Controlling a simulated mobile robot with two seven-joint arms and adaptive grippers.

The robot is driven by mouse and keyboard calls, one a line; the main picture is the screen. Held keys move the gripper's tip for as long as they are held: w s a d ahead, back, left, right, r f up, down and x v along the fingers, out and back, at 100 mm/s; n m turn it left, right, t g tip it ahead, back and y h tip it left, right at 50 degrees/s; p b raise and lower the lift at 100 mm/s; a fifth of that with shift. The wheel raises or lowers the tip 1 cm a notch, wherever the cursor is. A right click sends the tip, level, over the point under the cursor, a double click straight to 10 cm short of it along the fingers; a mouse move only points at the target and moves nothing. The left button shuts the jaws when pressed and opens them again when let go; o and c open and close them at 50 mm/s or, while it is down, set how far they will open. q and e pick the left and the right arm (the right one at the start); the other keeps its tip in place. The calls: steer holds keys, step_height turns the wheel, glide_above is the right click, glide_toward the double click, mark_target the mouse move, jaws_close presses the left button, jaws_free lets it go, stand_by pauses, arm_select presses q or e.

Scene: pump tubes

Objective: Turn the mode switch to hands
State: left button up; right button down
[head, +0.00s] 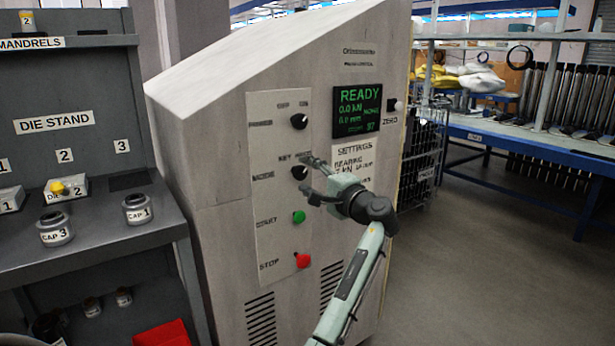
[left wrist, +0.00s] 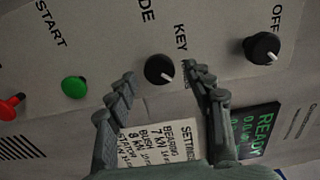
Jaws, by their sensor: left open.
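The mode switch (head: 299,172) is a black round knob on the pale panel of the grey machine, beside the MODE label. In the left wrist view the knob (left wrist: 159,70) has a white mark pointing to the lower right of the picture, and the KEY label is beside it. The other position label is partly hidden by a finger. My left gripper (head: 309,176) is open, in front of the panel at the knob's height. In the left wrist view its fingertips (left wrist: 160,73) lie on either side of the knob, apart from it. My right gripper is out of view.
Another black knob (head: 299,121) is above the switch. The green START button (head: 298,216) and red STOP button (head: 302,260) are below. The display (head: 357,110) reads READY. A die stand (head: 120,225) with caps stands at left; open floor (head: 470,270) lies at right.

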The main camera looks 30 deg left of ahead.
arm_select(q)
steer(key=v, duration=1.1)
steer(key=shift+d, duration=0.25)
steer(key=shift+s+f, duration=0.1)
steer(key=shift+s, duration=0.05)
